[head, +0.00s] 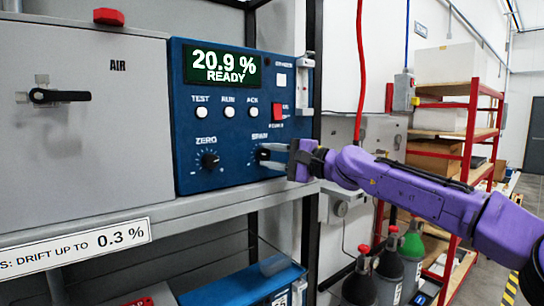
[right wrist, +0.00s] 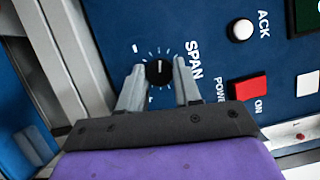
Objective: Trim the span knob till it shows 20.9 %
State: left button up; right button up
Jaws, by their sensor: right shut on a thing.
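The blue analyser panel (head: 232,130) has a dark display (head: 222,67) that reads "20.9 %" and "READY". The gripper is shut on the knob. My left gripper is not in view.
The zero knob (head: 210,161) is left of the span knob. White TEST, RUN and ACK buttons and a red power switch (head: 277,112) are above. A grey AIR cabinet (head: 90,125) stands left. The shelf edge runs below the panel.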

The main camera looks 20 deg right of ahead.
jog(key=o, duration=1)
jog(key=shift+o, duration=0.2)
jog(key=shift+s+d+f, duration=0.1)
jog(key=shift+s+d, duration=0.05)
jog(key=shift+s, duration=0.05)
jog(key=b+v, duration=0.4)
jog(key=v, duration=0.6)
jog(key=shift+b, duration=0.3)
